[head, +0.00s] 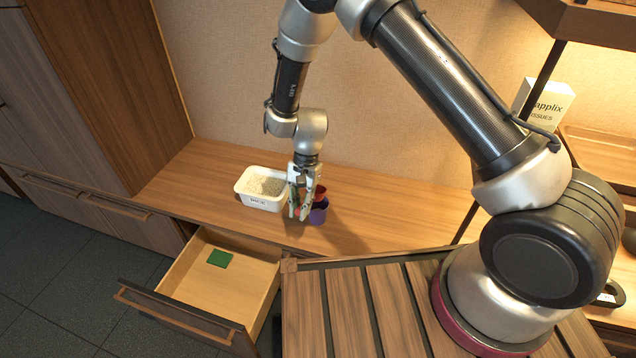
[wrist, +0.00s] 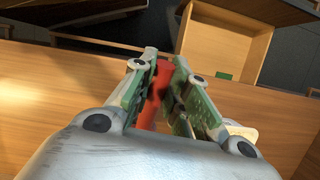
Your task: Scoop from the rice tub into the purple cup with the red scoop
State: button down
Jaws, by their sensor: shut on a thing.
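The white rice tub (head: 262,202), filled with pale rice, stands on the wooden counter left of my gripper (head: 300,207). My gripper points down and is shut on the red scoop (wrist: 160,82), which shows between the fingers in the wrist view. In the head view, red parts of the scoop (head: 320,189) show beside the fingers. The purple cup (head: 319,215) stands just right of the fingers, partly hidden by them. I cannot tell whether the scoop touches the cup or holds rice. In the wrist view, part of the tub (wrist: 243,130) shows behind the right finger.
An open drawer (head: 262,280) with a green square (head: 220,258) inside juts out below the counter (head: 375,205). A tissue box (head: 545,103) and a shelf stand at the right. The counter right of the cup is clear. A tall cabinet (head: 110,90) is at the left.

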jog(key=shift+s+a+f+t+h, duration=0.15)
jog(key=shift+s+f+t+h, duration=0.1)
jog(key=shift+s+f+t, duration=0.25)
jog(key=shift+s+a+f+t+h, duration=0.2)
jog(key=shift+f+t+h, duration=0.1)
jog(key=shift+f, duration=0.35)
jog(key=shift+s+a+f+t+h, duration=0.1)
jog(key=shift+s+f+t+h, duration=0.1)
jog(key=shift+f+t, duration=0.4)
jog(key=shift+s+f+t+h, duration=0.15)
jog(key=shift+f+t, duration=0.25)
jog(key=shift+f, duration=0.3)
jog(key=shift+a+f, duration=0.1)
